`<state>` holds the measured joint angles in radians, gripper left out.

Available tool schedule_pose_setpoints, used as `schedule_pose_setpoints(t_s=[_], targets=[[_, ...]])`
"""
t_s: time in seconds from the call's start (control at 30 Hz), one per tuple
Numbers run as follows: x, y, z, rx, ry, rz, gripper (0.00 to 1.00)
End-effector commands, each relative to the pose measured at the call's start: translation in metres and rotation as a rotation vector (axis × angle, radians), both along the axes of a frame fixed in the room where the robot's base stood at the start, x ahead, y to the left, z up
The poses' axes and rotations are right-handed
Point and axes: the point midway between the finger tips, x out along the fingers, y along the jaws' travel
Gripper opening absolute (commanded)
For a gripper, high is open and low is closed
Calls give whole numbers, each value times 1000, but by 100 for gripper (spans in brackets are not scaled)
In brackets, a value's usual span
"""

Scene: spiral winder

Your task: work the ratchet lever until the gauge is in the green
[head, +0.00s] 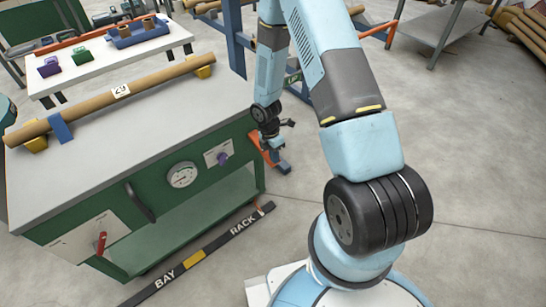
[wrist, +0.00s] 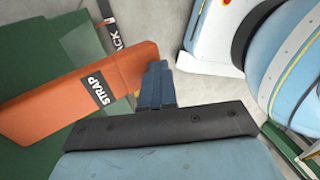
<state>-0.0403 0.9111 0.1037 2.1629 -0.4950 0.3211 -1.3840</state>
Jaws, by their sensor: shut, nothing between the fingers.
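The round white gauge (head: 183,174) is on the green front of the bench in the head view. Its needle and any green band are too small to read. An orange bar-like part (head: 263,150), likely the ratchet lever, sticks out at the bench's right end, partly behind my gripper (head: 276,144). In the wrist view an orange piece labelled STRAP (wrist: 85,95) lies just left of my gripper (wrist: 157,72). My fingers are shut and empty beside its right end; I cannot tell whether they touch it.
The bench top (head: 150,120) carries a long brown tube (head: 95,100) on yellow supports. A red handle (head: 101,242) and a purple knob (head: 223,158) are on the green front. A blue post (head: 236,55) stands behind the bench. Open floor (head: 480,180) lies to the right.

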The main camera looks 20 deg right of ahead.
Motion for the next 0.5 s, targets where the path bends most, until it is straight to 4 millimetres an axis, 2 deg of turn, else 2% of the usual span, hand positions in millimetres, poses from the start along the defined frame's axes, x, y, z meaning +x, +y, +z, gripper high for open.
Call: schedule_pose_setpoints(t_s=[0.03,0.3,0.5], targets=[[-7,-1,-5,-1,15,0,0],[-8,-1,-5,-1,16,0,0],[-10,-2,6,-1,14,0,0]])
